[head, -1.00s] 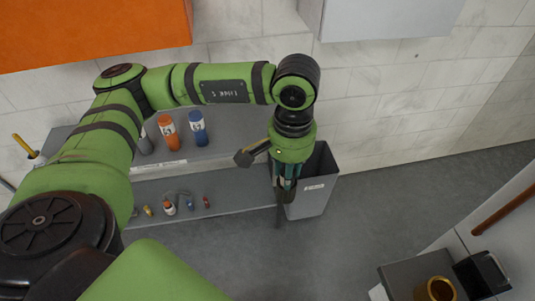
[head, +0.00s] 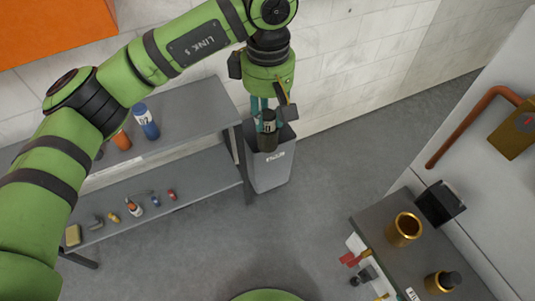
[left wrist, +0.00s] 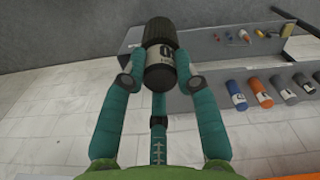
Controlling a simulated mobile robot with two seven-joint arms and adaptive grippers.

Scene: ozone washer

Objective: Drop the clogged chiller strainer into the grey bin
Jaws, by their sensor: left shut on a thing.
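My left gripper (head: 266,112) is shut on a dark cylinder with a white label (head: 268,142), which I take to be the strainer. In the left wrist view the fingers (left wrist: 159,80) clasp this cylinder (left wrist: 160,52) from both sides. The grey bin (head: 270,175) stands on the floor at the end of the shelf, with a white label on its front. In the head view the cylinder overlaps the bin's opening. I cannot tell whether its lower end is above or inside the rim. My right gripper is not in view.
A grey two-level shelf (head: 190,112) along the wall holds blue (head: 146,122) and orange (head: 121,140) cylinders above and several small items below. A bench (head: 385,210) at right carries brass cups (head: 404,230). Grey floor lies clear between them.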

